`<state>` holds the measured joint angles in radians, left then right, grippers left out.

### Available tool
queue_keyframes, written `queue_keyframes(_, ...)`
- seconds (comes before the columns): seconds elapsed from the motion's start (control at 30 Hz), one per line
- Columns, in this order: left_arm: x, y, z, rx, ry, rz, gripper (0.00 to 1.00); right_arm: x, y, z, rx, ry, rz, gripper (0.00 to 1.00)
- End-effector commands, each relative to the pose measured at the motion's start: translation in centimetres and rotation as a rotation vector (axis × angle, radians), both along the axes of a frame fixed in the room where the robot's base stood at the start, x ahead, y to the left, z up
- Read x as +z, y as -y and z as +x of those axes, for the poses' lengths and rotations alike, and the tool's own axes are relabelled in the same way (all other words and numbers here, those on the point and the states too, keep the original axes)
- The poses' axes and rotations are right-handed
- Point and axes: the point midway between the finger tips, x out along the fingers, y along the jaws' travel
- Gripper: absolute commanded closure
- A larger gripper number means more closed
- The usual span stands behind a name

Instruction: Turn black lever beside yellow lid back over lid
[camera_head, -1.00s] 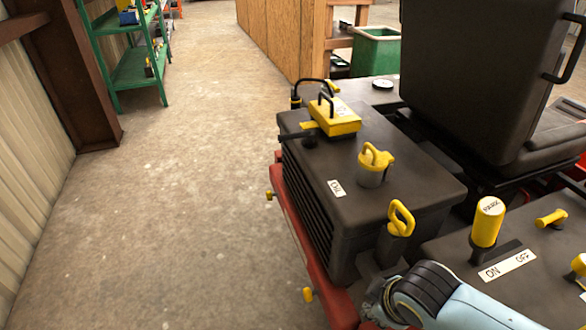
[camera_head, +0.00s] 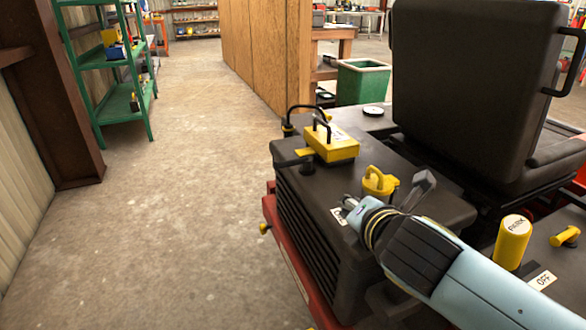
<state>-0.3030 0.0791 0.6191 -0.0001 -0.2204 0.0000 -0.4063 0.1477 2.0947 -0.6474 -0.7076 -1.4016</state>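The yellow lid (camera_head: 333,148) sits on top of the black engine housing, with a dark upright handle on it. A short black lever part (camera_head: 307,166) stands beside the lid's front left corner, with a yellow tab by it. Which way the lever lies is hard to make out. My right gripper (camera_head: 348,204) reaches in from the lower right over the housing. It is to the front of the lid, apart from it, and left of a yellow-handled cap (camera_head: 379,182). Its fingers are too small and foreshortened to read. My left gripper is out of view.
A black hoop handle (camera_head: 291,114) rises behind the lid. A yellow PARK knob (camera_head: 513,241) stands at the right. The black seat (camera_head: 475,75) blocks the back right. A green shelf (camera_head: 128,103) stands far left. The floor left of the machine is clear.

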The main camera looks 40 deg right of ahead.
Motion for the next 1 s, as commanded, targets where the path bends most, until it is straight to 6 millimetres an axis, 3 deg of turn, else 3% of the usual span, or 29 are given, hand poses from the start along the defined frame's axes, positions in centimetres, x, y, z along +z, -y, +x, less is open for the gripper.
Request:
queue_keyframes(0.2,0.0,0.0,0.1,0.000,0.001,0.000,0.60,1.1,-1.3,3.9,0.336,-0.038,-0.577,1.00)
queue_keyframes(0.33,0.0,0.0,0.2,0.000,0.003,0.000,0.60,1.3,-2.2,4.9,0.438,-0.050,-0.770,1.00)
queue_keyframes(0.5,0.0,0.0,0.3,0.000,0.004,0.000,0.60,1.3,-2.6,5.3,0.478,-0.056,-0.850,1.00)
queue_keyframes(0.83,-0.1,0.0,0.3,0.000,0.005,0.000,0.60,1.2,-2.5,5.5,0.476,-0.056,-0.848,1.00)
queue_keyframes(1.0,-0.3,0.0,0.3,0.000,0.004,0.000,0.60,0.9,-2.1,7.3,0.475,-0.054,-0.848,1.00)
